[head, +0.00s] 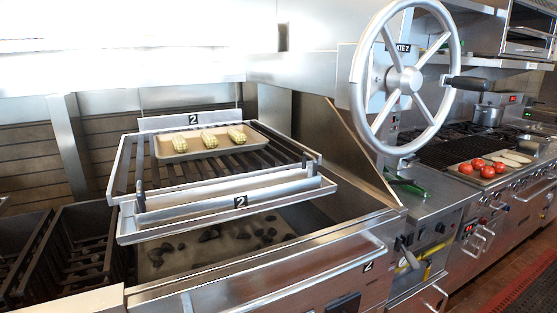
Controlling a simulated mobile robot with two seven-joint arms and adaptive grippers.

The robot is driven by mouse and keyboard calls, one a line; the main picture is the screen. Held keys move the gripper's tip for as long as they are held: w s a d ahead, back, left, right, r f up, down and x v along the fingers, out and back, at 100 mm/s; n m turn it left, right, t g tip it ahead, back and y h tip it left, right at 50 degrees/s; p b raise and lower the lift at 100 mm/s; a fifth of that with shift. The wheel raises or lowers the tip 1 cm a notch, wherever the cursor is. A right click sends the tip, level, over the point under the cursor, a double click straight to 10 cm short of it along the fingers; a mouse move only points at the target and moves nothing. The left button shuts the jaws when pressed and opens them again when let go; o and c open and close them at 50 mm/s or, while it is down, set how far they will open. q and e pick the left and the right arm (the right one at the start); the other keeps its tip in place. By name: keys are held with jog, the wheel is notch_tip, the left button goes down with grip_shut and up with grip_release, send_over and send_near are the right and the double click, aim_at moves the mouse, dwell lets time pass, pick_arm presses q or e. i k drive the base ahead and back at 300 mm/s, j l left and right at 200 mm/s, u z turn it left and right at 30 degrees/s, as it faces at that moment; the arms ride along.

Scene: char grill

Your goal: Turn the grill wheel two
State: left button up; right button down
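The grill wheel (404,80) is a large silver spoked wheel, upright at the upper right of the head view. A dark handle (470,83) sticks out from the right side of its rim. A plate behind it is partly hidden by the wheel; "ATE 2" can be read on it. To its left, the slatted grill grate (180,178) marked 2 hangs above a bed with dark coals (210,235). A tray (165,153) with three corn pieces (207,139) lies on the grate. Neither of my grippers is in view.
A metal counter edge marked 2 (367,267) runs along the front. Empty dark grates (60,260) lie at the left. At the right are a tray of tomatoes (480,168), a pot (488,115) and a stove. The space before the wheel looks clear.

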aim_at(402, 79)
jog(key=i+l, duration=0.1)
jog(key=l, duration=0.25)
jog(key=i+l, duration=0.15)
jog(key=l, duration=0.15)
jog(key=i+l+u, duration=0.1)
jog(key=l, duration=0.25)
jog(key=i+l, duration=0.1)
jog(key=l, duration=0.2)
